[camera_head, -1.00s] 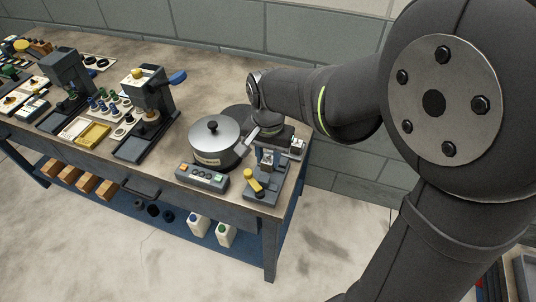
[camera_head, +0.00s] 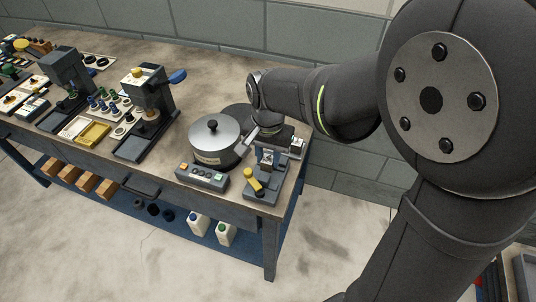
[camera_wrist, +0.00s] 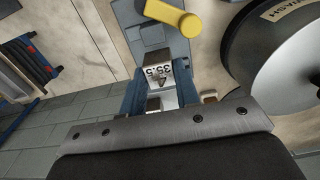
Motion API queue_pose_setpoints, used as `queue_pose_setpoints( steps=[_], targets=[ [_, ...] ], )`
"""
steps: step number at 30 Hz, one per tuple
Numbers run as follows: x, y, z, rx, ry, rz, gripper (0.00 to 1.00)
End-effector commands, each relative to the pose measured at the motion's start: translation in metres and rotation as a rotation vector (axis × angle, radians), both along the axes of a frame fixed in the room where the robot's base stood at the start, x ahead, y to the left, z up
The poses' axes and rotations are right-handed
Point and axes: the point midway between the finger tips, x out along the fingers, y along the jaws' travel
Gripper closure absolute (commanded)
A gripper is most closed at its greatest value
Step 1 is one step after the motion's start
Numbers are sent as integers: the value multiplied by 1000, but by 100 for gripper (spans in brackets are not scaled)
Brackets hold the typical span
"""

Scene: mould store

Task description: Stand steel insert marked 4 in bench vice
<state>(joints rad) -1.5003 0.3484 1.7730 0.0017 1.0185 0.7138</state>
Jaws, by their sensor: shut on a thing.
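The bench vice (camera_head: 262,186) stands at the front right corner of the bench, grey with a yellow handle. In the wrist view its grey body (camera_wrist: 150,38) and yellow handle lie just beyond my fingertips. My gripper (camera_head: 266,157) is over the vice, pointing down. In the wrist view my gripper (camera_wrist: 160,80) has its blue fingers shut on a pale steel insert (camera_wrist: 158,73). Dark figures show on the insert, looking like 35.5; I cannot make out a 4. The insert is at the vice, but its lower end and any contact with the jaws are hidden.
A grey lidded pot (camera_head: 213,140) stands close left of the vice, with a button box (camera_head: 202,177) in front of it. A small block (camera_head: 297,147) sits behind right. Presses and trays fill the bench's left.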

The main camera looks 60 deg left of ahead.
Motion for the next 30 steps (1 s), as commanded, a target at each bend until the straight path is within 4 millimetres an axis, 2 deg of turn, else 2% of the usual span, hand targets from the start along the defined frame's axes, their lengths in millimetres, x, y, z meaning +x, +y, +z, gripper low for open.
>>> queue_pose_setpoints(
  steps=[30],
  targets=[
    [0,0,-20,0,0,0,100]
  ],
)
